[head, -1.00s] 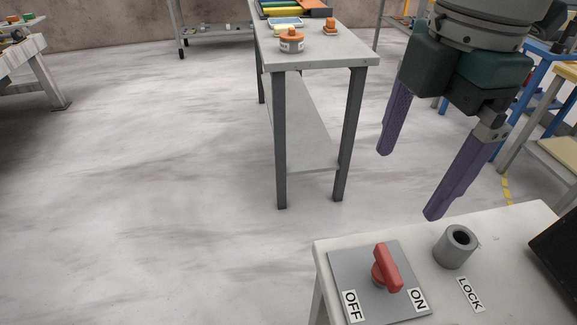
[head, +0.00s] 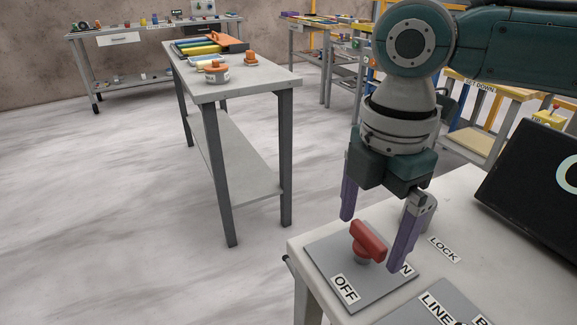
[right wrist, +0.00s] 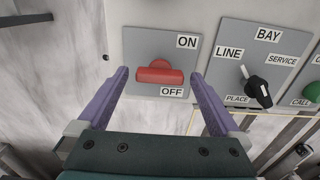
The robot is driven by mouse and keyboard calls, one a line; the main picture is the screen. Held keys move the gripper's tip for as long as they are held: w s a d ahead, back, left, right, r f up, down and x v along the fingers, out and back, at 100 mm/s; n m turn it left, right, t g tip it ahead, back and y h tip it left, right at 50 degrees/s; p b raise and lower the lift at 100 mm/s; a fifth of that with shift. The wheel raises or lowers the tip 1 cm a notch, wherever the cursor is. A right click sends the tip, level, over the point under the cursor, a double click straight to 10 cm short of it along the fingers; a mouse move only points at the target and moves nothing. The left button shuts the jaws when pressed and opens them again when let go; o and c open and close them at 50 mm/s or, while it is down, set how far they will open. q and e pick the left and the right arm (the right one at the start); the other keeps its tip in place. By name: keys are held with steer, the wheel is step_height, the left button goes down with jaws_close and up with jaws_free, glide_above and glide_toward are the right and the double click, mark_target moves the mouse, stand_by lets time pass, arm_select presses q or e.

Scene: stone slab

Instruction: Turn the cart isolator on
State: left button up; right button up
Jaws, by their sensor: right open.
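The isolator's red handle (head: 366,240) stands on a grey plate (head: 322,253) labelled OFF and ON at the corner of a pale bench. In the right wrist view the handle (right wrist: 160,75) lies left to right, just above the OFF label (right wrist: 172,92) and below the ON label (right wrist: 187,41). My right gripper (head: 371,243) is open and points down, one finger on each side of the handle. The wrist view also shows the open fingers (right wrist: 160,76) flanking it; contact cannot be told. My left gripper is not in view.
A grey hollow cylinder (head: 409,213) by the LOCK label (head: 443,249) is partly hidden behind my right gripper. A LINE/BAY panel with a black knob (right wrist: 259,88) sits beside the isolator. A dark screen (head: 530,190) stands at right. Open floor lies left.

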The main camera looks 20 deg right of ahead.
steer(key=shift+f, duration=0.2)
steer(key=shift+c, duration=0.4)
steer(key=shift+r, duration=0.1)
steer(key=c, duration=1.2)
